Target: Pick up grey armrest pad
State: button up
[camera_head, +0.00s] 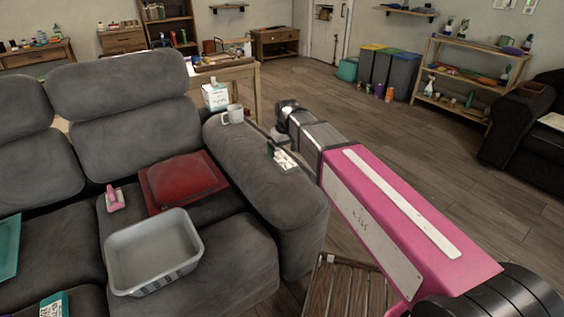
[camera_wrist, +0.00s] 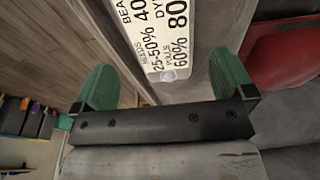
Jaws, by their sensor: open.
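The grey armrest pad I can make out is the padded right arm (camera_head: 265,195) of the grey sofa. It is long and rounded, and is still joined to the sofa. My gripper (camera_wrist: 164,80) is open, with two green fingertips spread apart. In the wrist view, part of a white printed card (camera_wrist: 158,40) and grey upholstery show between the fingers. In the head view the card (camera_head: 285,161) lies on top of the armrest. Most of my gripper is hard to make out there, beside the armrest. Nothing is seen held.
A white mug (camera_head: 232,115) and a small carton (camera_head: 215,96) stand near the armrest's back end. A red cushion (camera_head: 182,181), a grey basin (camera_head: 153,268) and a pink item (camera_head: 114,198) lie on the seat. A wooden slatted piece (camera_head: 347,290) stands in front. Open floor lies right.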

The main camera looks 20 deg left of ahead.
aim_at(282, 158)
jog(key=shift+w+a+f, duration=0.1)
jog(key=shift+a+f, duration=0.1)
jog(key=shift+f, duration=1.15)
jog(key=shift+w+a+f, duration=0.1)
jog(key=shift+a+f, duration=0.05)
jog(key=shift+f, duration=1.2)
jog(key=c, duration=0.9)
